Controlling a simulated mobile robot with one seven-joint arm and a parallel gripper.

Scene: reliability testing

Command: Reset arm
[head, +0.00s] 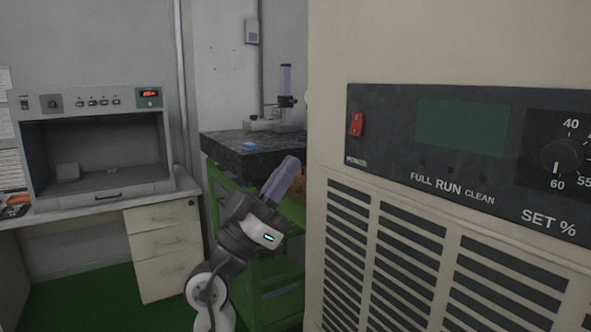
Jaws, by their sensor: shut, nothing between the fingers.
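My gripper (286,170) is in the lower middle of the head view, at the end of my dark grey and white arm. Its fingers are together, a greyish-purple block pointing up and slightly right, with nothing seen held. It stands in front of the green stand with the dark stone-like top, to the left of the large beige machine. The fingers are small in the view, and no contact with the stand or the machine can be made out.
The beige machine (450,45), with a red switch and dial, fills the right side. A grey open-fronted cabinet (100,185) sits on a desk at left. Green floor shows below.

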